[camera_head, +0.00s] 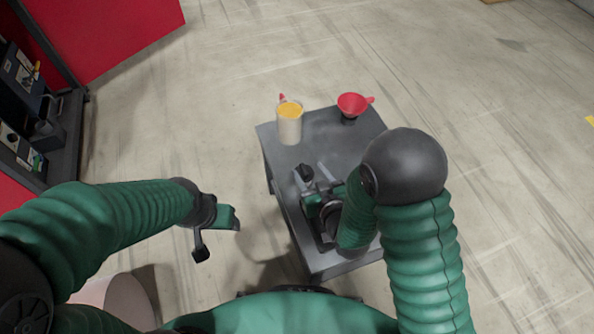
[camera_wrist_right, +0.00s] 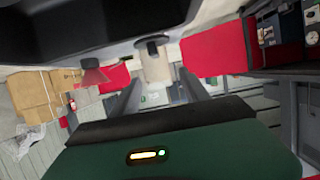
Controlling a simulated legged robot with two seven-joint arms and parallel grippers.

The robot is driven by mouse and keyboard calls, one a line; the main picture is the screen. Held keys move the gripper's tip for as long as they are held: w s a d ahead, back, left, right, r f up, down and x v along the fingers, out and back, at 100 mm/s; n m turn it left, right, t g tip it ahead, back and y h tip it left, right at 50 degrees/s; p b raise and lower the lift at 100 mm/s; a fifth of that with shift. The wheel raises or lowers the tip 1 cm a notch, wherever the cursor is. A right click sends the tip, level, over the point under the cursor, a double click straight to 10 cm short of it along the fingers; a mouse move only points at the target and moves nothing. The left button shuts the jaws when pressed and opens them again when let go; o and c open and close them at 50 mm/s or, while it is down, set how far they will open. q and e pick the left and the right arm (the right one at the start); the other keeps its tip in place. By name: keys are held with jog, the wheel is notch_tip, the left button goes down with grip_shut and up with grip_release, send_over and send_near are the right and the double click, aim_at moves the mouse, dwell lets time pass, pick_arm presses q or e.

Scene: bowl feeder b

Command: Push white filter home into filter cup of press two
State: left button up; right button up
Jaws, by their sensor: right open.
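My right gripper (camera_head: 318,180) is low over the grey table, jaws apart, with my own forearm covering part of it. In the wrist view its two grey fingers (camera_wrist_right: 160,92) stand apart with nothing seen held between them. My left gripper (camera_head: 217,236) hangs left of the table, fingers apart and empty. I cannot make out the white filter, the filter cup or press two; my right arm and hand cover the near middle of the table. A red cup with a handle (camera_head: 352,103) is at the table's back right; it also shows in the wrist view (camera_wrist_right: 104,77).
A pale canister with a yellow top (camera_head: 289,128) stands at the back left of the grey table (camera_head: 325,127). A small red-tipped thing is behind it. A dark rack (camera_head: 62,130) and red panels are far left. Floor around the table is clear.

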aim_at(301, 165)
jog(key=f, duration=0.1)
jog(key=f+b, duration=0.2)
jog(key=shift+w+d+f, duration=0.2)
jog(key=shift+w+d, duration=0.05)
jog(key=shift+w, duration=0.05)
jog(key=shift+w+a+f+b, duration=0.15)
jog(key=shift+b, duration=0.25)
jog(key=b+x, duration=0.2)
jog(key=x, duration=0.4)
jog(key=shift+w+a+f+b, duration=0.1)
jog(key=shift+w+a+b, duration=0.1)
jog(key=shift+b, duration=0.2)
jog(key=shift+w+a, duration=0.15)
jog(key=shift+w, duration=0.3)
jog(key=shift+c, duration=0.4)
jog(key=shift+s, duration=0.15)
grip_shut()
jog(key=shift+f, duration=0.1)
